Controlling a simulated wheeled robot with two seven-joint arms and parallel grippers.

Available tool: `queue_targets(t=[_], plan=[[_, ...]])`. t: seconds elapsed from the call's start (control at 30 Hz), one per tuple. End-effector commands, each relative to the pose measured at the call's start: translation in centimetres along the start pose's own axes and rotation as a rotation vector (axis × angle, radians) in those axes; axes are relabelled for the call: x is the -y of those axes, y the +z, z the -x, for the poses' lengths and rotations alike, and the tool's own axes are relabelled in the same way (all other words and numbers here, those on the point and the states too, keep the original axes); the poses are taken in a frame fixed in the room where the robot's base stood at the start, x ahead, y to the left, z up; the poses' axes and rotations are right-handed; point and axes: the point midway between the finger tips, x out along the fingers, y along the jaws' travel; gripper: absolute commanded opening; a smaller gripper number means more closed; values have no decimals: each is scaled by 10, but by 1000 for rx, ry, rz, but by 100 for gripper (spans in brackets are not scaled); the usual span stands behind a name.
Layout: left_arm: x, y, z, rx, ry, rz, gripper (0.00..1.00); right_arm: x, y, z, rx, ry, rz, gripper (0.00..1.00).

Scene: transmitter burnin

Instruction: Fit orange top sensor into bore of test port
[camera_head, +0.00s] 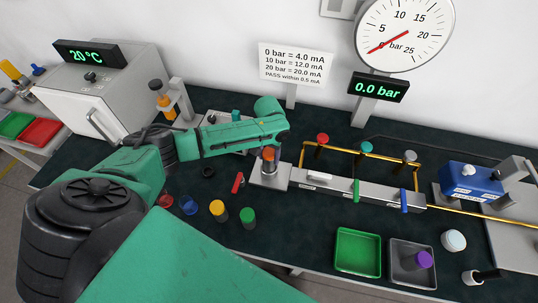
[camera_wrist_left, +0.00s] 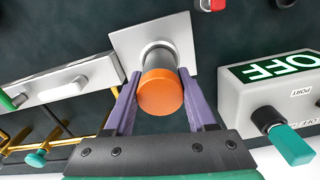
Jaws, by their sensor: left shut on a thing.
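The orange top sensor (camera_head: 268,154) has a grey body and an orange cap. It stands upright over the metal block of the test port (camera_head: 270,180), and it also shows in the left wrist view (camera_wrist_left: 160,92). My left gripper (camera_wrist_left: 160,76) is shut on it, one purple finger on each side. The sensor's lower end meets or hovers over the port's square plate (camera_wrist_left: 180,30). The sensor hides the bore, so I cannot tell how deep it sits. My right gripper is in neither view.
A manifold bar (camera_head: 330,186) with green and blue handles runs right from the port. A red-handled tool (camera_head: 238,182) lies just left. Yellow (camera_head: 217,208) and green (camera_head: 248,215) capped parts stand in front. A green tray (camera_head: 358,252) and grey tray (camera_head: 398,277) lie front right.

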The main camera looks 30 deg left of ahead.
Motion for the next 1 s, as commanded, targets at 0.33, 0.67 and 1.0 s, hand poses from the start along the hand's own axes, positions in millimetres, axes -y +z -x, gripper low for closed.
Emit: queue_targets(t=[0.33,0.67,1.0], plan=[[0,-1,-9,-2,1,0,0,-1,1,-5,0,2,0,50],[0,0,-17,-2,1,1,0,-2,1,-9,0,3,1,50],[0,-1,-25,-2,1,1,0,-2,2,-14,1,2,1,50]])
